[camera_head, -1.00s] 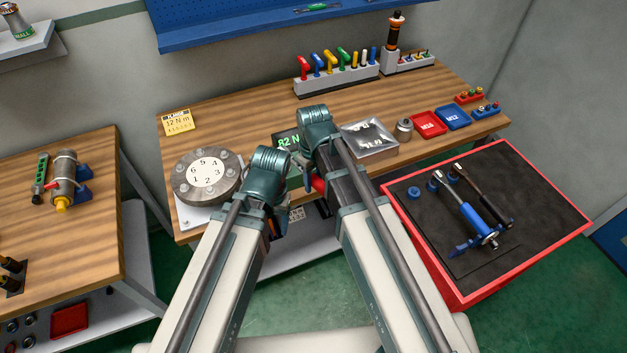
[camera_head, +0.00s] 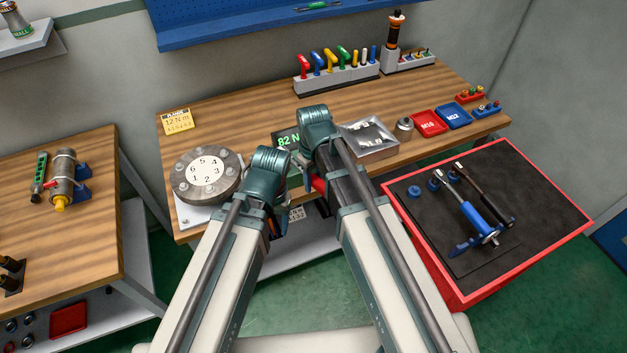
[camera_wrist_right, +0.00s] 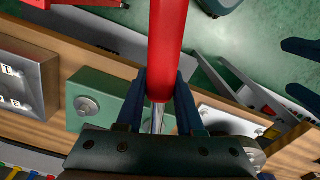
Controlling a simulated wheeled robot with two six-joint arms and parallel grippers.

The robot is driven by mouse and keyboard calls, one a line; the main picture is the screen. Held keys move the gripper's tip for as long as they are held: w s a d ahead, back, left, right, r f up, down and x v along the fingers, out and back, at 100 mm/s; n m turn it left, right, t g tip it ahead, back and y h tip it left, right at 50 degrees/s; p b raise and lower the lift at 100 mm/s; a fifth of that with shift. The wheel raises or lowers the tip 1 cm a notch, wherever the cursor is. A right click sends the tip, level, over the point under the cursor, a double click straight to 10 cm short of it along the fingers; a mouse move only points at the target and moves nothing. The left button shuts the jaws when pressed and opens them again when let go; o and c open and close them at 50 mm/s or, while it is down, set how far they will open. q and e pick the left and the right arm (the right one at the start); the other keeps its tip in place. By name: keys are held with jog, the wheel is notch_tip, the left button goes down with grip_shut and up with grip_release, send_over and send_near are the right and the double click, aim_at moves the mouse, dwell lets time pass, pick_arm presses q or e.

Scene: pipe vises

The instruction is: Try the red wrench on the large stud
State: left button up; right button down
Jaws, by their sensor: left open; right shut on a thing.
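The red wrench (camera_wrist_right: 167,45) is held in my right gripper (camera_wrist_right: 160,98), which is shut on its red handle. A bare metal shaft continues below the handle toward my wrist, and its end is hidden by the gripper body. A bit of red also shows beside my right gripper (camera_head: 318,184) in the head view. A green block (camera_wrist_right: 105,100) with a round metal stud (camera_wrist_right: 88,107) lies beyond the gripper, apart from the wrench. I cannot tell whether this is the large stud. My left gripper (camera_wrist_right: 303,72) is open and empty, its two dark fingers at the right edge.
A round numbered flange (camera_head: 207,174) stands on the bench left of my arms. A silver box (camera_head: 372,150) and red and blue trays (camera_head: 430,123) lie to the right. A red-edged cart (camera_head: 548,222) with wrenches stands at the right. My forearms hide the bench's front middle.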

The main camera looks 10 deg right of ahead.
jog(key=shift+f+b, duration=1.1)
jog(key=shift+f, duration=0.05)
dwell(1.3)
jog(key=shift+s+a, duration=0.1)
jog(key=shift+s, duration=0.1)
jog(key=shift+s+a+m, duration=0.1)
jog(key=shift+a+m, duration=0.1)
jog(key=shift+m, duration=0.1)
jog(key=shift+s+a+m, duration=0.3)
jog(key=shift+a+m, duration=0.25)
jog(key=shift+a, duration=0.05)
jog(key=shift+s+a+m, duration=0.25)
jog(key=shift+a+m, duration=0.3)
dwell(1.6)
jog(key=shift+w+d+n, duration=0.25)
jog(key=shift+d+n, duration=0.2)
jog(key=shift+d, duration=0.05)
jog(key=shift+w+d+n, duration=0.25)
jog(key=shift+d+n, duration=0.2)
jog(key=shift+r, duration=0.1)
